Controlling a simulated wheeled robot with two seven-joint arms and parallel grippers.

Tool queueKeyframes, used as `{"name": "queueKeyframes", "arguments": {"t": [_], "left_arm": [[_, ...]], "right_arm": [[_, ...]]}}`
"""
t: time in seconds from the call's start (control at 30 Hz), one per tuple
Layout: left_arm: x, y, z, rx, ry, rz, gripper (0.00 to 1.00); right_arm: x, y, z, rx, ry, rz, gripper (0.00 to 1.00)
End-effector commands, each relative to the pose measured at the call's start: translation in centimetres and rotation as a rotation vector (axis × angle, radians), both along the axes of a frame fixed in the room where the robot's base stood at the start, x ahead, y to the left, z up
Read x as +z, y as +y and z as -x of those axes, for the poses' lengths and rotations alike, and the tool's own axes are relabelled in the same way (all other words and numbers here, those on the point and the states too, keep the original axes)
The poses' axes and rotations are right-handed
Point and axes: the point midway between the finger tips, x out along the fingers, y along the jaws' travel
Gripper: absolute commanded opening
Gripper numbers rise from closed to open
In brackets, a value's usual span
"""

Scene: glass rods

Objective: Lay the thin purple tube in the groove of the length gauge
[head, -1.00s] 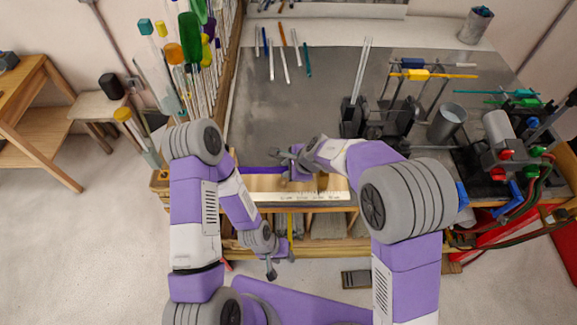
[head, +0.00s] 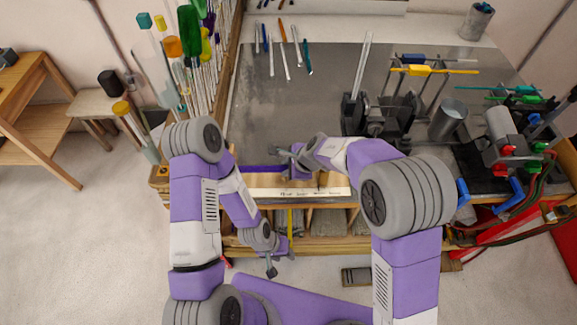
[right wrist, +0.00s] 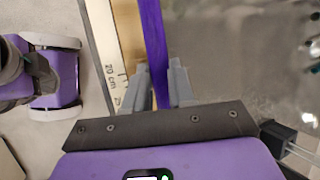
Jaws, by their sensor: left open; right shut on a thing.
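The thin purple tube (head: 262,168) is at the front edge of the bench, its left part showing in the head view. In the right wrist view the tube (right wrist: 153,50) runs between the fingers of my right gripper (right wrist: 158,88), which is shut on it. The length gauge (head: 318,192), a wooden piece with a white scale strip, lies just in front of it; the scale also shows in the right wrist view (right wrist: 101,45), beside and roughly parallel to the tube. I cannot tell whether the tube touches the groove. My left gripper (head: 279,261) is open and empty, low in front of the bench.
Several rods (head: 283,50) lie on the back of the bench. A dark holder (head: 372,118) with upright glass tubes, a metal cup (head: 447,120) and a burner assembly (head: 505,150) stand to the right. A rack of tall coloured rods (head: 190,55) is at left. The grey bench middle is clear.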

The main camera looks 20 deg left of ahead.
Motion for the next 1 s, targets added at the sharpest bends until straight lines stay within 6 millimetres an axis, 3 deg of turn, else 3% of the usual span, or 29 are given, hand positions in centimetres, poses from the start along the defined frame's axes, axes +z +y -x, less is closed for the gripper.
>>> {"name": "queueKeyframes", "arguments": {"t": [1.0], "left_arm": [[-0.73, 0.00, 0.01, 0.000, 0.000, 0.000, 0.43]], "right_arm": [[-0.57, -0.18, -0.02, -0.001, -0.005, -0.004, 0.00]]}}
